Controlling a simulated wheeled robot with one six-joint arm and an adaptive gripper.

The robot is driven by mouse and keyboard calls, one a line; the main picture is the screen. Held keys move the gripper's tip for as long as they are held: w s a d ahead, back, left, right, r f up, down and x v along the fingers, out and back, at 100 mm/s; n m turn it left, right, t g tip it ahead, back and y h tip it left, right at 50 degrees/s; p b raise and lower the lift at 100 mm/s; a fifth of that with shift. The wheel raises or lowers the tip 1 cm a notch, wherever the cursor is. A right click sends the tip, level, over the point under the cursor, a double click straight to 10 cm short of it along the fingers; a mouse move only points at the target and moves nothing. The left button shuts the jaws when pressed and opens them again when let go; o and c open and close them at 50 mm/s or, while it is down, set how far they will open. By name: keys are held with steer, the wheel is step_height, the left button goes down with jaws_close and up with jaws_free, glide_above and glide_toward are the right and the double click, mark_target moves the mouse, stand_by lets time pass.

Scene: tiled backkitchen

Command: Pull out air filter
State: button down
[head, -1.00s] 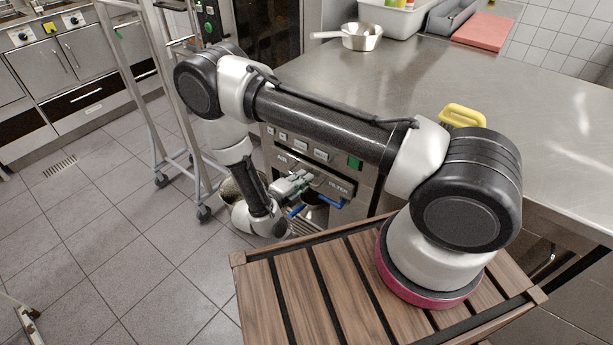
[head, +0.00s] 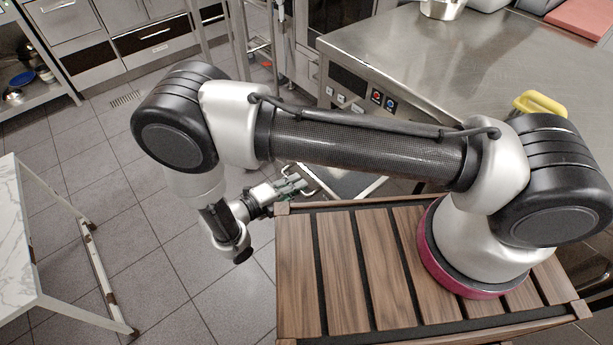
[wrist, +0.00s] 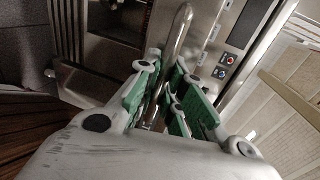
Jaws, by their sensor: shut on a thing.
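My gripper (head: 298,185) is at the front of the steel unit under the counter, partly behind my arm in the head view. A bent metal handle (head: 314,181) shows at its fingertips. The filter itself cannot be made out clearly.
The steel counter (head: 440,70) with a yellow object (head: 540,103) is at the right. Control buttons (head: 384,98) are on the unit's front. A white marble-look table (head: 15,240) stands at the left. Tiled floor (head: 165,270) between is open. A wheeled rack (head: 262,50) stands behind.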

steer(key=shift+s+a, duration=0.2)
steer(key=shift+a, duration=0.1)
steer(key=c, duration=1.5)
jaws_free()
steer(key=v, duration=1.2)
